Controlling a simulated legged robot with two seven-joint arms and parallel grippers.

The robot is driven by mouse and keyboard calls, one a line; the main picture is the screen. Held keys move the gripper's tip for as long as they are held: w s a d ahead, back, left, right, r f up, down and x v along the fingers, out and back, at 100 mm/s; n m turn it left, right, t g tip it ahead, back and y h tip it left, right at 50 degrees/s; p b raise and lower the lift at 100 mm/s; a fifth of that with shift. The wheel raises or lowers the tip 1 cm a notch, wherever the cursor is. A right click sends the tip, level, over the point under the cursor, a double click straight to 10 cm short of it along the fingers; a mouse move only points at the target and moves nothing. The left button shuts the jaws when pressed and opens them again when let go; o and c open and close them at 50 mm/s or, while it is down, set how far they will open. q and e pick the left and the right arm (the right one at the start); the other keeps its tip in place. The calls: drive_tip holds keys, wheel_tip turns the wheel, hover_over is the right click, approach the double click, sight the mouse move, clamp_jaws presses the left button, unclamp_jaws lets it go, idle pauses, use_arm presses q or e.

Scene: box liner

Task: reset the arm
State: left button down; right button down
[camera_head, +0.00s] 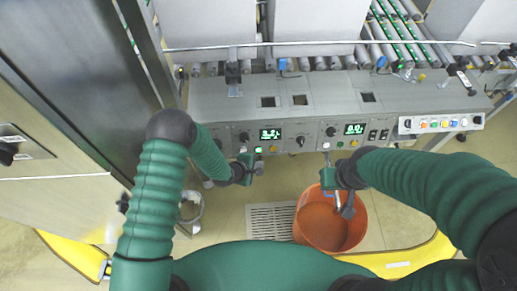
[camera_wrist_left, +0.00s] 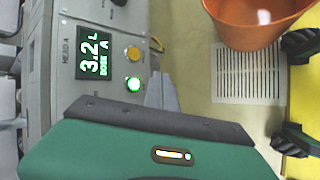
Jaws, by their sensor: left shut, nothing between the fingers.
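My left gripper (camera_head: 258,160) is in front of the left part of the grey control panel (camera_head: 225,112), just below a green-lit display (camera_head: 270,134). My right gripper (camera_head: 327,160) is by the lower edge of the panel, above the orange bucket (camera_head: 325,228). Its fingers are too small to tell open from shut.
The orange bucket stands on the floor beside a floor grate (camera_head: 268,221); both show in the left wrist view, the bucket (camera_wrist_left: 255,25) at the top. Rollers (camera_head: 395,35) lie behind the panel. A metal cabinet (camera_head: 75,75) stands at the left.

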use_arm(q)
drive_tip(key=s+a+r+m+g+y+p, duration=0.1)
drive_tip(key=a+r+m+y+p, duration=0.25)
drive_tip(key=r, duration=0.55)
drive_tip(key=s+a+r+m+p, duration=0.15)
drive_tip(key=a+r+m, duration=0.25)
drive_tip(key=a+r, duration=0.45)
drive_tip(key=s+a+r+m+g+y+p, duration=0.1)
drive_tip(key=s+a+r+m+p, duration=0.2)
drive_tip(key=s+r, duration=0.5)
drive_tip(key=s+a+r+m+g+y+p, duration=0.1)
drive_tip(key=s+a+r+m+p, duration=0.2)
drive_tip(key=s+r, duration=0.5)
wheel_tip(320, 180, up, 2)
drive_tip(key=shift+a+r+m+g, duration=0.25)
drive_tip(key=shift+a+m+g, duration=0.15)
drive_tip(key=shift+a+m, duration=0.2)
